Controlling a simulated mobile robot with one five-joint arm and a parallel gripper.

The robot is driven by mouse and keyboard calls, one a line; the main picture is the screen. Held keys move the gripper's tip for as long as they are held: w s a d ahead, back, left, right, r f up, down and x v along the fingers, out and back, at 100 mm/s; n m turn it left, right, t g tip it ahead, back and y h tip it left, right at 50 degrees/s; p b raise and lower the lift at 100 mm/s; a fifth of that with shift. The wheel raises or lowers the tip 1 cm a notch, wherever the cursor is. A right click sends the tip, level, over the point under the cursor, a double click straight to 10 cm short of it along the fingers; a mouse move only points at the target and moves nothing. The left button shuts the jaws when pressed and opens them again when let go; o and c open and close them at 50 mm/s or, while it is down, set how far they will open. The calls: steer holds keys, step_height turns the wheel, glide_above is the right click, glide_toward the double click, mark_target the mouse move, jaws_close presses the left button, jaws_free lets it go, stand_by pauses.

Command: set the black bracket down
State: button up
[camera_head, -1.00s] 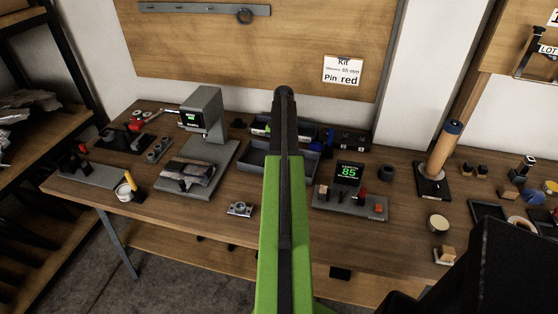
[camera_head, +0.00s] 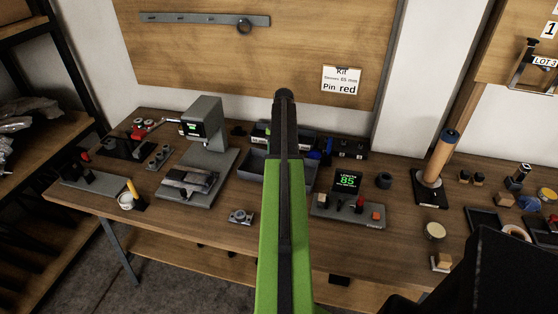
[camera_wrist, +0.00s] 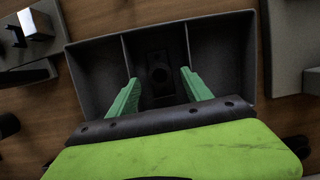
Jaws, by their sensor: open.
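The black bracket (camera_wrist: 160,74) is a dark piece with a round hole. It lies in the middle compartment of the grey divided tray (camera_wrist: 92,75) in the wrist view. My gripper (camera_wrist: 158,78) is open, its two green fingers apart over the same compartment, with the bracket showing between them. Shadow makes it hard to tell how the bracket rests on the tray floor. In the head view the tray (camera_head: 252,171) is partly hidden behind my green arm, and my gripper and the bracket are hidden there.
A grey press-like device (camera_head: 205,125) stands left of the tray. A gauge with a green "85" display (camera_head: 347,180) stands right. A small metal part (camera_head: 241,216) lies in front. A wooden cylinder (camera_head: 438,157) stands farther right.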

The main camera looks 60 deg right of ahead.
steer(key=p+v, duration=0.7)
steer(key=v, duration=0.2)
steer(key=shift+r+p, duration=0.2)
steer(key=shift+p, duration=0.15)
steer(key=w+a+n+h, duration=0.15)
steer(key=w+a, duration=0.35)
steer(key=a, duration=0.6)
steer(key=w+a+n, duration=0.3)
steer(key=w+a, duration=0.3)
steer(key=a, duration=0.5)
steer(key=w+a+n+h, duration=0.1)
steer(key=w+a+n, duration=0.3)
steer(key=a, duration=0.7)
steer(key=a+n+t, duration=0.1)
steer(key=a+n, duration=0.5)
steer(key=a, duration=2.3)
steer(key=shift+s+f, duration=0.25)
steer(key=shift+f, duration=0.15)
steer(key=shift+h, duration=0.25)
